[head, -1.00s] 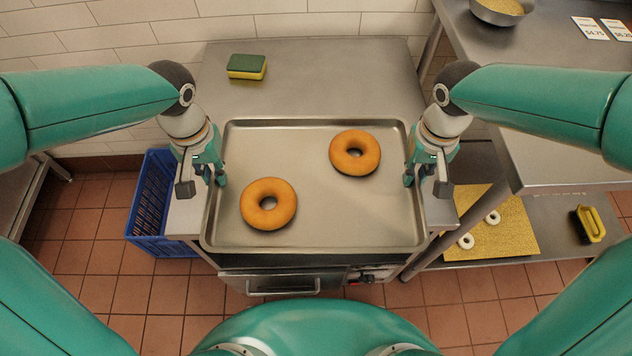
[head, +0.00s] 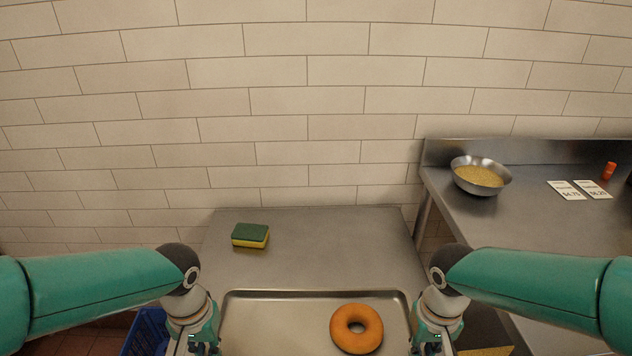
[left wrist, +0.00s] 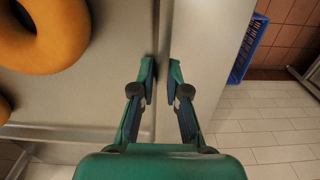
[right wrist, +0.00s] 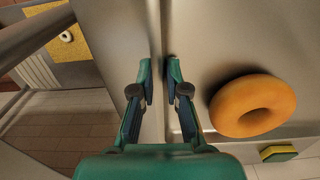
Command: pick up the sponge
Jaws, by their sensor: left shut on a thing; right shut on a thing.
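The sponge (head: 250,240), yellow with a dark green top, lies on the steel table (head: 330,240) near the wall, behind the tray. It also shows in the right wrist view (right wrist: 278,154). The shallow metal tray (head: 270,318) is cut off by the head view's lower edge. My left gripper (left wrist: 160,75) is shut on the tray's left rim. My right gripper (right wrist: 160,72) is shut on its right rim. Both grippers sit low in the head view, the left (head: 204,347) and the right (head: 428,347), apart from the sponge.
A bagel (head: 357,329) lies on the tray; another shows in the left wrist view (left wrist: 38,38). A bowl of yellow grains (head: 480,176), cards (head: 578,190) and an orange-red item (head: 608,171) stand on the right counter. A blue crate (head: 146,332) is at lower left. The table around the sponge is clear.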

